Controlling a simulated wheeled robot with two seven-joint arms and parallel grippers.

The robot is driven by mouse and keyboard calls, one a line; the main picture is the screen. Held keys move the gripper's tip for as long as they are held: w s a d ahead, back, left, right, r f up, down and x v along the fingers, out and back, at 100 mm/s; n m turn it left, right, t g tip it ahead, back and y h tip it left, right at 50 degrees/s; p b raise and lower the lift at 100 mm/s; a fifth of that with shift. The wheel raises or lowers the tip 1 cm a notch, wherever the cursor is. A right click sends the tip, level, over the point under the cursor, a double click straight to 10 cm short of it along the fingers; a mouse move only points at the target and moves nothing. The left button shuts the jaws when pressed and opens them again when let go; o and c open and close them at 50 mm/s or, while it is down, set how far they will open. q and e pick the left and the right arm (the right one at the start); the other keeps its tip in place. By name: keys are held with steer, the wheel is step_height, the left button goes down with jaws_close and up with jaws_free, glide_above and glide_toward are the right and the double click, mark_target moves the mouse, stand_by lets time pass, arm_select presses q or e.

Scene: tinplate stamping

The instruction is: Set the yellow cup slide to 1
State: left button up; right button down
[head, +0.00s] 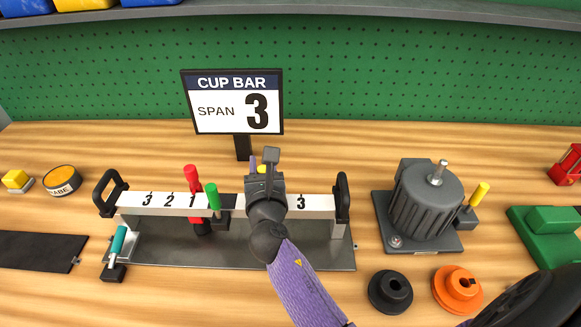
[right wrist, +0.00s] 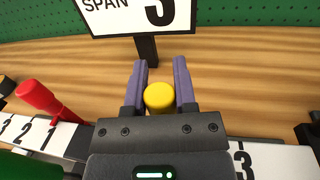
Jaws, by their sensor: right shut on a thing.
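The yellow cup slide shows as a round yellow knob (right wrist: 159,97) between the fingers in the right wrist view; only a bit of yellow (head: 262,168) shows in the head view. My right gripper (head: 261,165) is over the right half of the white cup bar (head: 322,203) and is shut on the yellow knob. The bar's left scale reads 3, 2, 1. On the right scale only a 3 is readable, to the right of my gripper; the marks under the gripper are hidden, so the slide's exact mark cannot be told. My left gripper is not in view.
A red handle (head: 190,178) and a green handle (head: 211,196) stand near the left 1, close to my right gripper. A sign (head: 232,102) reading "CUP BAR SPAN 3" stands behind. A teal-handled clamp (head: 118,243) is front left; a grey motor-like unit (head: 427,205) stands right.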

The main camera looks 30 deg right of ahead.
steer(key=shift+w+a, duration=0.5)
steer(key=shift+a, duration=0.4)
steer(key=c, duration=0.8)
jaws_free()
steer(key=shift+c, duration=0.2)
steer(key=o, duration=0.4)
steer(key=shift+w+a, duration=0.1)
steer(key=shift+a, duration=0.05)
steer(key=shift+o, duration=0.2)
